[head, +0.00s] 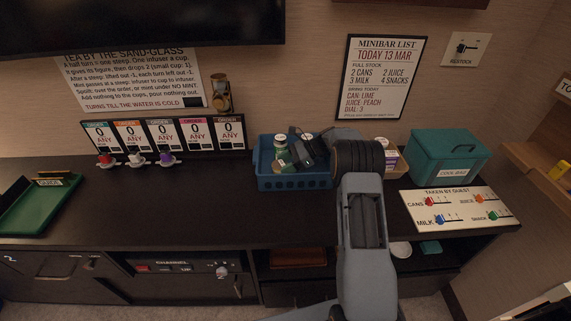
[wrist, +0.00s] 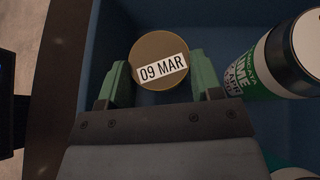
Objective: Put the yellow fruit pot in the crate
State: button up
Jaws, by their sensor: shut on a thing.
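The fruit pot (wrist: 160,50) shows from above in the wrist view as a round yellow-tan lid with a white "09 MAR" label; its sides are hidden. My gripper (wrist: 160,76) is shut on it, with one green finger on each side. The blue crate (head: 292,184) stands on the counter in the head view. My gripper (head: 303,150) is over the crate, and the crate's blue inside (wrist: 215,25) surrounds the pot in the wrist view. I cannot tell whether the pot touches the crate's floor.
A green and white can marked "LIME" (wrist: 262,68) is close right of the pot. A teal box (head: 448,160) and a small tan container (head: 402,164) are to the right. A green tray (head: 40,205) is far left.

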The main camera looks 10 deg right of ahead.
jog(key=o, duration=1)
jog(key=shift+f, duration=0.1)
